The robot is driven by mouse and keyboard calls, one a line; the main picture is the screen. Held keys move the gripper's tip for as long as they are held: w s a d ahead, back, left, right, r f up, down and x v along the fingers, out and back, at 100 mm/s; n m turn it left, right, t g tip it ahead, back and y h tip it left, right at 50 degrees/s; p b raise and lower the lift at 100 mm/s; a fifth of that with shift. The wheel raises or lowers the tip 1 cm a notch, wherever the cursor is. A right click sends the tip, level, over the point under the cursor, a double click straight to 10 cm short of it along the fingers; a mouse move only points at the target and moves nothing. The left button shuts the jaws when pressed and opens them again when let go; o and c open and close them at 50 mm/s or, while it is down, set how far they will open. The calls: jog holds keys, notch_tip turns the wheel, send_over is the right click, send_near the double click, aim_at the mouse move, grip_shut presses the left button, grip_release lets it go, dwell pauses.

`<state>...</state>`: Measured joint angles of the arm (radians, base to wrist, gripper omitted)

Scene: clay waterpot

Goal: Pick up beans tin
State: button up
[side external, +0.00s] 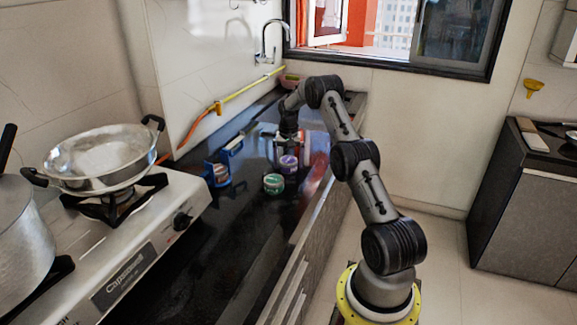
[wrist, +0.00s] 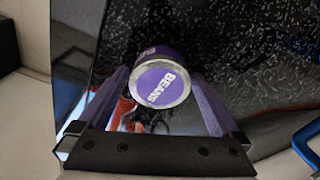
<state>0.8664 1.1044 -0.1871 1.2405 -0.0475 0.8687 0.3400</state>
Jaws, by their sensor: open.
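The beans tin (wrist: 160,82) is purple with a silver rim, and its round end labelled BEANS faces the camera in the wrist view. In the side external view the purple tin (side external: 288,165) stands on the black counter just below my gripper (side external: 289,150). In the wrist view my gripper (wrist: 158,84) is open, with one finger to the left of the tin and one to the right. A gap shows between the tin and each finger near the palm. Whether the fingertips touch the tin is unclear.
A green tin (side external: 273,183) stands close in front of the purple one. A blue holder (side external: 216,172) with a tin is to the left. A gas stove (side external: 150,235) with a metal pan (side external: 103,158) is farther left. The counter's front edge is close on the right.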

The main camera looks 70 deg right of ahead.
jog(key=shift+r, duration=0.1)
jog(key=c, duration=1.4)
jog(key=shift+r, duration=0.15)
